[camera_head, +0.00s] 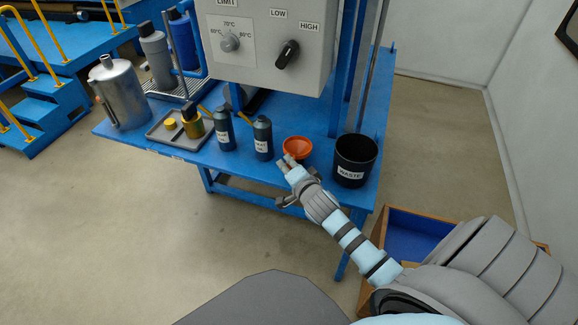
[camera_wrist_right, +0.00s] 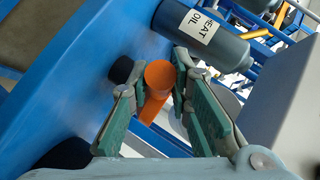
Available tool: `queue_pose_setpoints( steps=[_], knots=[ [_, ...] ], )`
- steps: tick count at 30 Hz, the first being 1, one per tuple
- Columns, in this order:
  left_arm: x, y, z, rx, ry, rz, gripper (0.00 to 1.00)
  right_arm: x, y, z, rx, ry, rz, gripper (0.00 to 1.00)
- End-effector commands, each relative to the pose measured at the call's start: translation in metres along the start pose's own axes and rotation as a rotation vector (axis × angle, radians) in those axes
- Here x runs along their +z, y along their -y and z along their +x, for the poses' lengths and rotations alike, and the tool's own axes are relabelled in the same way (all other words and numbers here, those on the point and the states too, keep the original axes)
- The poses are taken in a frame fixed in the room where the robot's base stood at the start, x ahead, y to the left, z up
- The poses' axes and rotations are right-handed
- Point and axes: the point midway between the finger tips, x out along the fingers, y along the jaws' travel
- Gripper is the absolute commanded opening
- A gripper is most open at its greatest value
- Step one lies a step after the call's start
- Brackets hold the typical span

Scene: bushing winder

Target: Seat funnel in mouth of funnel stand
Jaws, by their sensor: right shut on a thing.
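The orange funnel (camera_head: 297,146) shows in the head view with its wide mouth up, near the front edge of the blue table, between a dark bottle and the waste bin. My right gripper (camera_head: 288,162) is at its near side. In the right wrist view my right gripper (camera_wrist_right: 158,105) is shut on an orange part of the funnel (camera_wrist_right: 159,76), between its green-padded fingers. I cannot make out the funnel stand for certain; a small black round thing (camera_wrist_right: 121,70) beside the fingers may be part of it. My left gripper is not in view.
The black waste bin (camera_head: 355,160) stands right of the funnel. Two dark bottles stand left of it; the nearer one (camera_head: 263,138) reads "HEAT OIL" in the wrist view. A grey tray (camera_head: 165,137) and metal jug (camera_head: 118,92) are further left. A control box (camera_head: 262,40) overhangs the table.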

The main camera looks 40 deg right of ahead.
Motion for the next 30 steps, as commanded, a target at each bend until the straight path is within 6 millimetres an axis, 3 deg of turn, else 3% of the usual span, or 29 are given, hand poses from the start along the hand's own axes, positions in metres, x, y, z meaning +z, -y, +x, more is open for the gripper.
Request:
queue_pose_setpoints(
  steps=[2, 3, 6, 17, 20, 30],
  knots=[
    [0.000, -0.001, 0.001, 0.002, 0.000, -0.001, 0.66, 0.001, -0.001, 0.001, 0.000, 0.000, 0.000, 0.00],
    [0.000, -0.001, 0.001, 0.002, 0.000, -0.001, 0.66, 0.001, -0.001, 0.001, 0.000, 0.000, 0.000, 0.25],
    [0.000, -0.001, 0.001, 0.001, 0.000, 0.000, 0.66, 0.000, -0.001, 0.000, 0.000, 0.000, 0.000, 0.41],
    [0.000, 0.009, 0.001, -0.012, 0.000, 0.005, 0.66, 0.001, -0.001, -0.004, 0.000, 0.000, 0.000, 0.42],
    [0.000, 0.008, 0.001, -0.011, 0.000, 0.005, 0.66, 0.001, -0.002, -0.021, 0.000, 0.001, 0.000, 0.42],
    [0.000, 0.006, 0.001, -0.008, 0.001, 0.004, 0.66, 0.001, -0.002, -0.107, 0.001, 0.001, 0.000, 0.42]
  ],
)
